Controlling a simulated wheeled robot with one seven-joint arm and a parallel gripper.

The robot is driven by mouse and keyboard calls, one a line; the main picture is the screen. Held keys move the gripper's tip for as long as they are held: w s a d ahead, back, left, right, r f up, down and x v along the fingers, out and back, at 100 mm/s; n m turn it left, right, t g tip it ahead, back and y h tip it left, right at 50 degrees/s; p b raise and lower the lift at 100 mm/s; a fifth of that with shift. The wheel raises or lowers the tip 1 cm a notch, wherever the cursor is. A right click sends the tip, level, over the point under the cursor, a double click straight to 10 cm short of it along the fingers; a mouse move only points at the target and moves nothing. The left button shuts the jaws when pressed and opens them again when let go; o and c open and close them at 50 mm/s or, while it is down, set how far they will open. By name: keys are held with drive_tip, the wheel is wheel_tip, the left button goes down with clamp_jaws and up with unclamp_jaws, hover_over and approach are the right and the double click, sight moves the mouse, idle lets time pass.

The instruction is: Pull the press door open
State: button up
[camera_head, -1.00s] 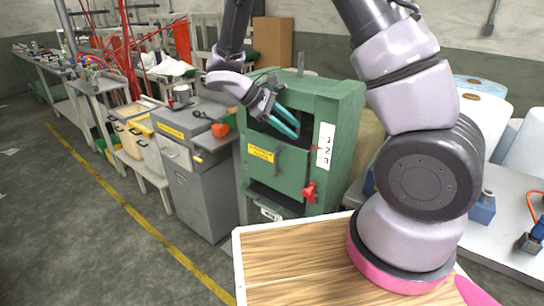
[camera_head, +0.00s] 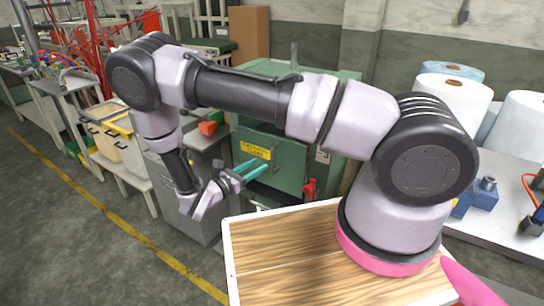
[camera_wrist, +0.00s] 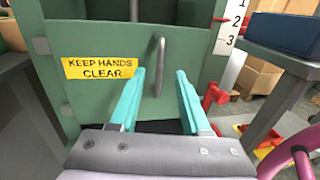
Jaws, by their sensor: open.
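The green press (camera_head: 262,69) stands behind my arm in the head view, partly hidden by it. Its green door (camera_head: 288,168) bears a yellow label (camera_wrist: 99,67) reading KEEP HANDS CLEAR. The wrist view shows the door (camera_wrist: 80,98) face on, with an upright grey bar handle (camera_wrist: 159,62) right of the label. My gripper (camera_head: 258,168) is open and low in front of the door. In the wrist view, the two teal fingers of my gripper (camera_wrist: 159,72) point at the door, with the handle's lower part showing between their tips. I cannot tell whether they touch it.
A red lever (camera_head: 310,188) sits right of the door, below the white 1-2-3 scale (camera_wrist: 230,28). A wooden board (camera_head: 280,255) lies under my arm's base. A grey cabinet (camera_head: 185,213) stands left of the press. White rolls (camera_head: 452,105) stand at right.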

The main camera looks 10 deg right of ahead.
hover_over(272, 172)
drive_tip(key=shift+w+d, duration=0.2)
drive_tip(key=shift+w, duration=0.1)
clamp_jaws()
idle(1.4)
